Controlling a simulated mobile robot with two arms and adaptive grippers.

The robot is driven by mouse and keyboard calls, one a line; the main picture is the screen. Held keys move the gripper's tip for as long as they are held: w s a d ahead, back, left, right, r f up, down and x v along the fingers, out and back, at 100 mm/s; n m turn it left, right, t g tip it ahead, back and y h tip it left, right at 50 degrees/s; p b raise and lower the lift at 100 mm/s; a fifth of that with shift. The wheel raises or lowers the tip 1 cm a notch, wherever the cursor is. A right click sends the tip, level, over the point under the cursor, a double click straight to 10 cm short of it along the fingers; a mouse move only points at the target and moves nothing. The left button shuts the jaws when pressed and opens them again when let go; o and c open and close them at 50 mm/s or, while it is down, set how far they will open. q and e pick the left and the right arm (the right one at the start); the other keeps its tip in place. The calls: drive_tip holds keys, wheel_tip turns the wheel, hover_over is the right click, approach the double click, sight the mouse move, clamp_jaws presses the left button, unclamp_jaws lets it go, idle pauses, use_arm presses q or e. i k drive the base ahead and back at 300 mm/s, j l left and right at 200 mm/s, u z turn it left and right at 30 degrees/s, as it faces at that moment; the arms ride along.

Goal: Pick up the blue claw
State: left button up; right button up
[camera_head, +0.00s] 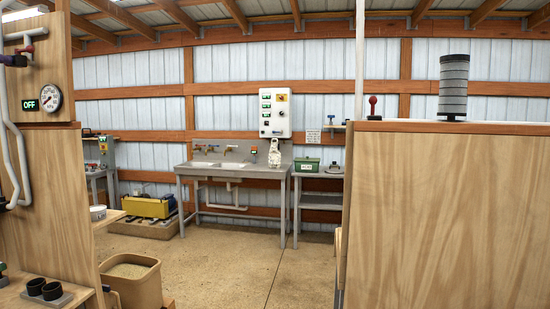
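I cannot make out a blue claw in the head view. A small dark blue-purple part (15,60) shows at the upper left edge on the wooden panel, but it is cut off and I cannot tell what it is. Neither of my grippers is in view.
A metal sink bench (237,171) stands at the back wall under a white control box (275,109). A tan bin (130,280) stands front left. A wooden partition (455,220) blocks the right. The middle floor is clear.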

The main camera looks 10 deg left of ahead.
sight(274, 156)
drive_tip(key=i+j+u, duration=0.1)
drive_tip(key=j+u, duration=0.15)
drive_tip(key=j, duration=0.25)
drive_tip(key=i+j, duration=0.55)
drive_tip(key=j, duration=0.15)
drive_tip(key=i+j+z, duration=0.1)
drive_tip(key=i+j, duration=0.15)
drive_tip(key=j, duration=0.15)
drive_tip(key=i+j+z, duration=0.1)
drive_tip(key=i, duration=0.7)
drive_tip(key=i+j+z, duration=0.15)
drive_tip(key=i, duration=0.6)
drive_tip(key=i+l+u, duration=0.1)
drive_tip(key=i, duration=2.4)
drive_tip(key=i+u, duration=0.3)
drive_tip(key=i, duration=0.3)
drive_tip(key=i+l+u, duration=0.3)
drive_tip(key=i, duration=0.35)
drive_tip(key=i+j+u, duration=0.15)
drive_tip(key=i+u, duration=0.2)
drive_tip(key=i+j+u, duration=0.1)
drive_tip(key=i+u, duration=0.15)
drive_tip(key=u, duration=0.15)
drive_tip(key=i+u, duration=0.35)
drive_tip(key=i+j+z, duration=0.2)
drive_tip(key=i, duration=0.25)
drive_tip(key=i+j+z, duration=0.15)
drive_tip(key=i, duration=0.35)
drive_tip(key=i+j+z, duration=0.85)
drive_tip(key=z, duration=0.15)
